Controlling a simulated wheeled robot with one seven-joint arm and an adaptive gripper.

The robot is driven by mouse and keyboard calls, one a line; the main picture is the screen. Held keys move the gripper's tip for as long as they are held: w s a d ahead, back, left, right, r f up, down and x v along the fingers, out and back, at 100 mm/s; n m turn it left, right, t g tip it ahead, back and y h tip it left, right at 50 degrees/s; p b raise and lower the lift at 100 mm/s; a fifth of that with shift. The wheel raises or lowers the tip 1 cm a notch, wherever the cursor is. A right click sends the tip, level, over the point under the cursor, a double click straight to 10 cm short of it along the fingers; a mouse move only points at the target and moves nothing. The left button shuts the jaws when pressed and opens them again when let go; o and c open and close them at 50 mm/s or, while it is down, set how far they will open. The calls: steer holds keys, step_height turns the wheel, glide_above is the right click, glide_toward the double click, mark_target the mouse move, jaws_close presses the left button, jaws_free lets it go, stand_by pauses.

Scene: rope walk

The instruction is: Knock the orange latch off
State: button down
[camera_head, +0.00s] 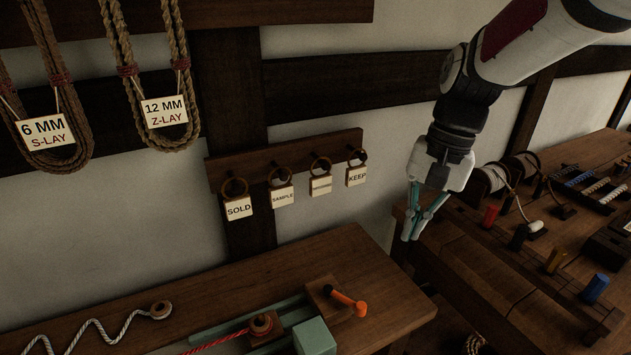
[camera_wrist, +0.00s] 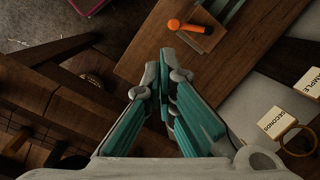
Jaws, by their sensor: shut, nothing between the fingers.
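The orange latch (camera_head: 347,301) lies across a small wooden block (camera_head: 325,297) near the right end of the near bench. Its round end points to the lower right. It also shows in the wrist view (camera_wrist: 187,26), at the top, beyond my fingertips. My gripper (camera_head: 411,238) hangs above and to the right of the latch, apart from it, pointing down past the bench's right end. Its teal-padded fingers are shut and empty; they also show in the wrist view (camera_wrist: 165,72).
Tags hang from a peg rail (camera_head: 285,160) on the wall behind the bench. A second bench (camera_head: 490,262) with colored pegs stands right. The bench's right corner (camera_head: 412,304) is bare.

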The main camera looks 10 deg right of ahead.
mark_target(344, 299)
steer(key=w+d+f+m+g+y+b, duration=0.1)
steer(key=w+d+f+m+g, duration=0.1)
steer(key=w+f, duration=0.5)
step_height(344, 299, down, 4)
steer(key=shift+d+r+m+b, duration=0.25)
steer(key=shift+d+m+b, duration=0.25)
steer(key=shift+m, duration=0.3)
steer(key=x, duration=1)
steer(key=shift+r, duration=0.1)
steer(key=s+a, duration=0.2)
steer(key=shift+a, duration=0.35)
steer(key=shift+s+a, duration=0.25)
steer(key=shift+a, duration=0.05)
steer(key=shift+s+a+m+p, duration=0.15)
steer(key=shift+s+m+p, duration=0.15)
steer(key=shift+m, duration=0.1)
